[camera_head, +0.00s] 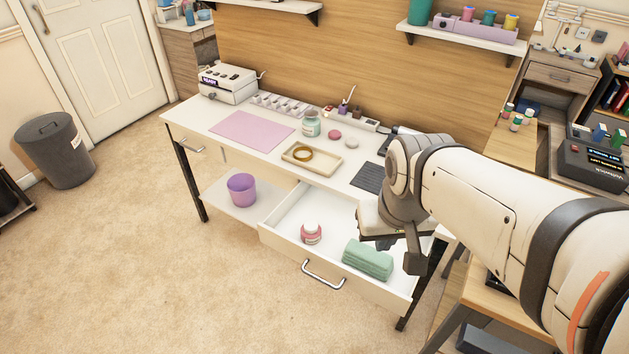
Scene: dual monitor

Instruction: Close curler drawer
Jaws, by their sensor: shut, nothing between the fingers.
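The white drawer (283,245) under the white table is pulled open toward the front. Its metal bar handle (323,276) sits on the middle of the front panel. Inside the drawer are a small pink jar (311,233) and a folded green towel (367,260). No curler can be made out. My gripper (392,246) is above the right part of the drawer, close to the towel, shut and empty. It is to the right of the handle and apart from it. My gripper and arm hide the drawer's right rear part.
On the tabletop (207,118) are a pink mat (252,131), a tray (327,166) with a gold ring, and a dark pad (368,177). A purple bucket (241,189) stands on the lower shelf. The carpet before the drawer is clear. A wooden desk is at the right.

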